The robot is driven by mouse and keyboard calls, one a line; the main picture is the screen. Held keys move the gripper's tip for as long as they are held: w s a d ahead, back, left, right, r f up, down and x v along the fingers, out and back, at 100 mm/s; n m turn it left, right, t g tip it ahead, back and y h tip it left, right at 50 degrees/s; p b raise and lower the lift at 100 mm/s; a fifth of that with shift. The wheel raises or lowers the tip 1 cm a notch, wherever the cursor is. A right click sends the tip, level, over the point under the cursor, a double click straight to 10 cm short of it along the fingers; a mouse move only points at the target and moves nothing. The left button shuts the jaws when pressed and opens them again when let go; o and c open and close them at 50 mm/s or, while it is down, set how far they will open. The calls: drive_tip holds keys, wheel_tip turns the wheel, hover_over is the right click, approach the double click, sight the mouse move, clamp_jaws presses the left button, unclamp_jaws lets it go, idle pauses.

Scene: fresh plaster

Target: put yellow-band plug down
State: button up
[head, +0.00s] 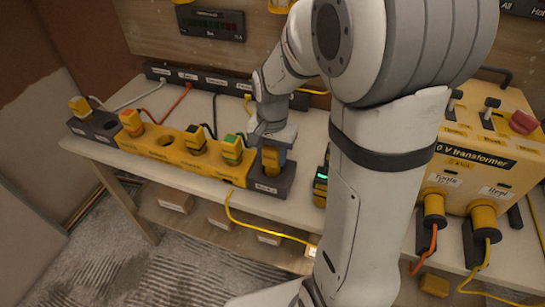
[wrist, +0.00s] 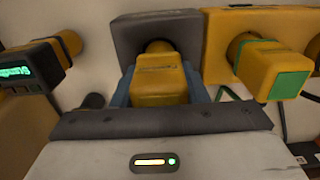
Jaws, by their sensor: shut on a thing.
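The yellow plug (head: 271,161) is between the blue fingers of my gripper (head: 272,150), at the grey single holder block (head: 268,187) on the right end of the holder row. In the wrist view the plug (wrist: 160,78) fills the space between the fingers, which are shut on its sides. Its far end is in line with the dark round hole of the grey block (wrist: 185,27). I cannot tell how deep it sits in the hole. The colour of its band is not clear. A yellow cable (head: 232,211) hangs over the bench edge below the block.
The yellow holder block (head: 165,153) beside it carries several plugs, the nearest a green-banded plug (head: 232,148). A meter with a green display (head: 320,187) stands right of the grey block. The yellow transformer (head: 480,155) stands further right. A power strip (head: 205,81) runs along the back.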

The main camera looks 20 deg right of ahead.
drive_tip(key=shift+f, duration=0.75)
drive_tip(key=shift+f, duration=0.25)
drive_tip(key=o, duration=1.1)
drive_tip(key=shift+r, duration=0.1)
drive_tip(key=shift+c, duration=0.2)
